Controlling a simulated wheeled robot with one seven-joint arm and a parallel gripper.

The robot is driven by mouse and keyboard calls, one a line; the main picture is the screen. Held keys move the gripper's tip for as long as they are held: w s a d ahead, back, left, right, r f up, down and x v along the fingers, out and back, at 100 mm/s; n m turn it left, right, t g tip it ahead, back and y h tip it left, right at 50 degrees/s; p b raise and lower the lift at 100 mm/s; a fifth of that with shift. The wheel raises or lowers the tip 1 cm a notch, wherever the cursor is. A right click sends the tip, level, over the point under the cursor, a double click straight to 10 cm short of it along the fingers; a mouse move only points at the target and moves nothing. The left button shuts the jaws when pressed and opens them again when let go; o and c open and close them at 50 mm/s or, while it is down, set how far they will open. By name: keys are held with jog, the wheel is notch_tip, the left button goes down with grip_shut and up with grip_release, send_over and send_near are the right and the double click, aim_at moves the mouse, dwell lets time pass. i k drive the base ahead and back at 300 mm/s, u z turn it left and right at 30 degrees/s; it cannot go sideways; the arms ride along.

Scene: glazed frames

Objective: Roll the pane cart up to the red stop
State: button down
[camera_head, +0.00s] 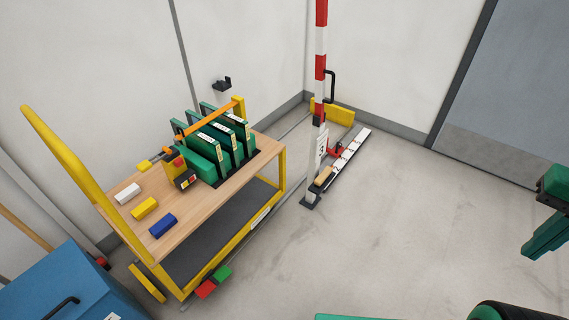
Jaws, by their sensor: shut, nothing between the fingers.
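The pane cart (215,255) stands at left, with a yellow frame, wooden top and dark lower deck. Several green panes (222,143) stand upright in a rack on its top, under an orange bar (207,118). A small red piece (335,150), which looks like the stop, sits by a white-and-dark marked strip (350,152) on the floor. A clear gap lies between it and the cart's right end. My gripper (535,248), green and dark, is at the right edge, shut and empty, far from the cart. Part of it is cut off by the frame.
A red-and-white post (320,60) with a black handle stands beside the strip. A yellow block (333,111) lies near the back wall. Red and green pedals (213,282) are at the cart's foot. A blue box (70,290) is lower left. Floor at centre right is clear.

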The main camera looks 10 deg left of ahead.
aim_at(212, 213)
jog(key=u, duration=0.25)
jog(key=i, duration=0.55)
jog(key=u, duration=1.15)
jog(key=i, duration=1.2)
jog(key=u, duration=0.6)
